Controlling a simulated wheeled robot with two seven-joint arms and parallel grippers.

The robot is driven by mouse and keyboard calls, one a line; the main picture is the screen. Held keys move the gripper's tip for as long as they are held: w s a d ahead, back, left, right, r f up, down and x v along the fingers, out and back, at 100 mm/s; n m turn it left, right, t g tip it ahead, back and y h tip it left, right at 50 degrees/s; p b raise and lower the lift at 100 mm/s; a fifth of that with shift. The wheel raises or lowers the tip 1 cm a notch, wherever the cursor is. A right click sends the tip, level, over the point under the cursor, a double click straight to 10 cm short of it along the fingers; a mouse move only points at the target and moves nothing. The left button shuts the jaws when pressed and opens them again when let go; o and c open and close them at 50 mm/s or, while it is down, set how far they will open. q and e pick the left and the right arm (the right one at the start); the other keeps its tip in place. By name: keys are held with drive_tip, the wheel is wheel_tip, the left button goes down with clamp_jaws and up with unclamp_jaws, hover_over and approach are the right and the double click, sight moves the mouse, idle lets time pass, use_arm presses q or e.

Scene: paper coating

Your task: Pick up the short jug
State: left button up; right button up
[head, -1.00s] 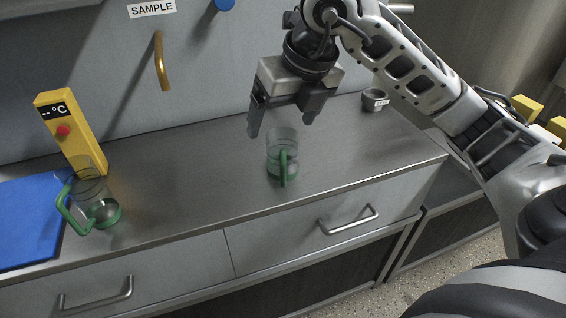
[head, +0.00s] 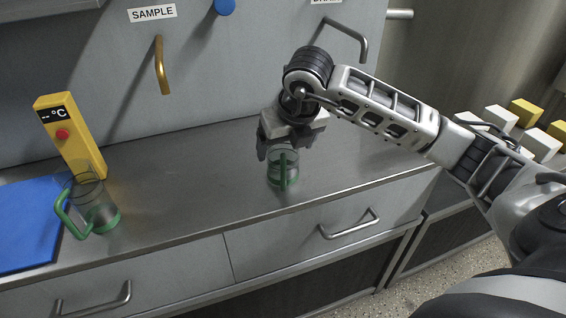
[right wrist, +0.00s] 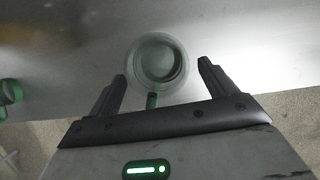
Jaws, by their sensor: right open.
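The short jug (head: 283,178) is clear with a green base and a green handle. It stands upright on the metal counter, and its handle faces the front. A taller clear jug (head: 97,215) with a green base and handle stands to the left. My left gripper is not in view.
A yellow temperature device (head: 70,135) and a blue mat (head: 30,222) are at the left of the counter (head: 190,180). The counter between the two jugs is clear. White and yellow blocks (head: 522,112) lie at the far right.

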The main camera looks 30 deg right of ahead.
drive_tip(key=shift+x, duration=1.5)
drive_tip(key=c, duration=1.2)
drive_tip(key=shift+o, duration=0.2)
drive_tip(key=shift+r, duration=0.1)
drive_tip(key=shift+r, duration=0.1)
